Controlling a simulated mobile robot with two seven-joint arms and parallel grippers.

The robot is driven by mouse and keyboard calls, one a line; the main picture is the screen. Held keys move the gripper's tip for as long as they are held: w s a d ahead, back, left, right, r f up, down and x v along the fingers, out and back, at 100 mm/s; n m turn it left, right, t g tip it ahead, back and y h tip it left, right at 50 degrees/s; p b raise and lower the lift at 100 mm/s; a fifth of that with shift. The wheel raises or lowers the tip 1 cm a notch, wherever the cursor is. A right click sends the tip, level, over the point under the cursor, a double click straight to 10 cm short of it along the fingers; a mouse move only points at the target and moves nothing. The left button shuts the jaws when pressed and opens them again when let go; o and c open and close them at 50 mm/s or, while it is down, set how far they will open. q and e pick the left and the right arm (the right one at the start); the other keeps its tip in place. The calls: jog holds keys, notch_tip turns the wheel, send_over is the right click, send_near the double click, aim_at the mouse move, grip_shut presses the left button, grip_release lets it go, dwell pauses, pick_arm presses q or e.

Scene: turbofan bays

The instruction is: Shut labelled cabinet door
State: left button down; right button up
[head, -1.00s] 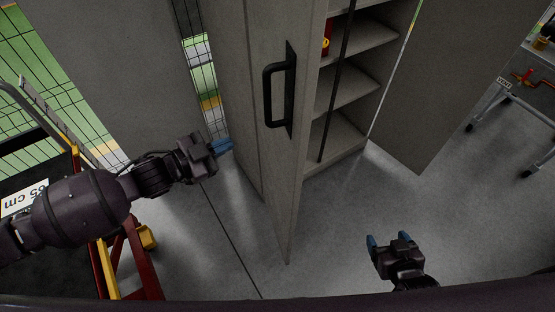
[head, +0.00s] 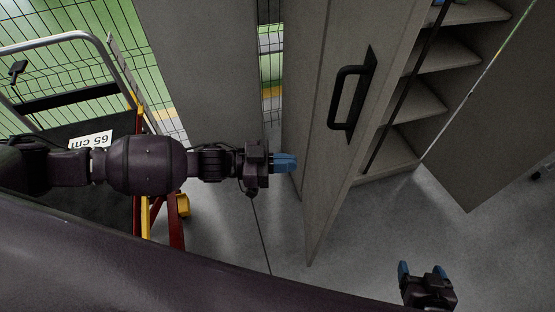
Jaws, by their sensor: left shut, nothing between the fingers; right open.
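The grey cabinet door (head: 330,160) with a black bar handle (head: 350,98) stands ajar in the middle of the head view. Behind it the cabinet's shelves (head: 440,62) show, and a second door (head: 490,130) stands open on the right. No label is readable on the doors. My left gripper (head: 292,162) is shut and empty, its blue fingertips at the left face of the handled door; I cannot tell whether they touch it. My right gripper (head: 422,270) is open and empty, low at the right, apart from both doors.
A grey panel (head: 208,70) and mesh fence (head: 60,60) are behind. The floor (head: 390,225) before the cabinet is clear.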

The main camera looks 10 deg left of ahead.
aim_at(340, 162)
pick_arm(q)
jog(key=x, duration=0.9)
jog(key=shift+d, duration=0.2)
jog(key=shift+w+d, duration=0.1)
